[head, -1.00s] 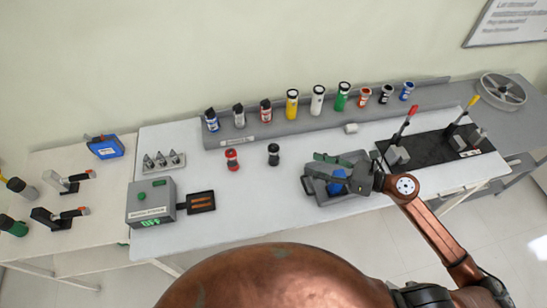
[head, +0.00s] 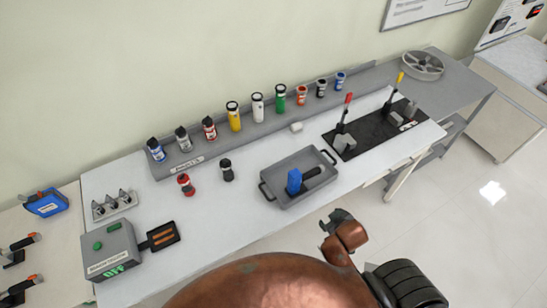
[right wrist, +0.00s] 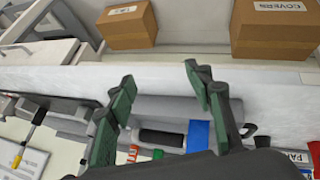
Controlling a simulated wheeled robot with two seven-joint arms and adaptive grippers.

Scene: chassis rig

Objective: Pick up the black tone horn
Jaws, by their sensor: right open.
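A small black upright piece with a dark cap, seemingly the black tone horn (head: 227,170), stands on the white bench beside a similar red one (head: 186,184). My right gripper (head: 337,220) is at the front of the bench, to the right of and nearer than the horn, clear of it. In the right wrist view the open fingers (right wrist: 160,78) have green pads and nothing between their tips. The horn cannot be made out surely in that view. My left gripper is not in view.
A grey tray (head: 279,198) holds a blue-headed, black-handled tool (head: 294,181). A grey box with a green display (head: 108,251) stands at left. Several bottles line the rear shelf (head: 190,160). A black plate with levers (head: 372,131) is at right. Boxes (right wrist: 275,28) show in the wrist view.

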